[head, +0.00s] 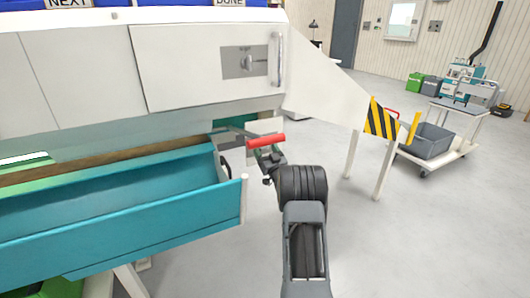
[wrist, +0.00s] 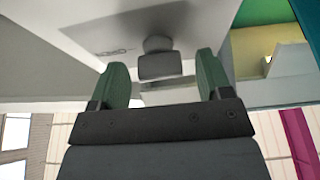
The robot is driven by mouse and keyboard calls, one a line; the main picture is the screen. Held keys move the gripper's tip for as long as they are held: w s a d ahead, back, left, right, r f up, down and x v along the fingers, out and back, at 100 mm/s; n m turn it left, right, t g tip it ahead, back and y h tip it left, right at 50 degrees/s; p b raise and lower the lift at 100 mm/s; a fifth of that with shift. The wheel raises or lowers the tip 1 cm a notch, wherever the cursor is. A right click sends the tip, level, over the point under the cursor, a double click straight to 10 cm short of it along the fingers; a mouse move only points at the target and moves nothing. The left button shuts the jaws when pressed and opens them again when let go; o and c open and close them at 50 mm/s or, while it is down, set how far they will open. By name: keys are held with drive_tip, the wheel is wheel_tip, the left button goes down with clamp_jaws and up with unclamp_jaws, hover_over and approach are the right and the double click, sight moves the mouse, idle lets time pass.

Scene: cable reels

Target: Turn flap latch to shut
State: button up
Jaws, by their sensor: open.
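The flap (head: 185,65) is a white panel on the front of the machine, lying about level with its neighbours in the head view. It has an upright grey handle (head: 277,60) and a grey plate carrying the latch (head: 248,63). The latch's grip lies roughly sideways. In the wrist view my gripper (wrist: 160,62) is open, its two green fingers apart. A dark grey knob (wrist: 159,66) on a grey plate shows between and beyond the fingers, apart from both. I cannot tell surely that this is the latch. In the head view my fingertips are not clear.
A long teal tray (head: 110,200) juts out below the flap, left of my arm. A red bar (head: 266,141) shows just beyond my arm. A striped black-and-yellow panel (head: 381,120) and a trolley with a grey bin (head: 428,141) stand right. The floor at lower right is clear.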

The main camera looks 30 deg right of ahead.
drive_tip(key=shift+w+r, duration=0.15)
drive_tip(key=shift+w, duration=0.25)
drive_tip(key=shift+c, duration=0.4)
drive_tip(key=c, duration=0.8)
drive_tip(key=shift+c, duration=0.2)
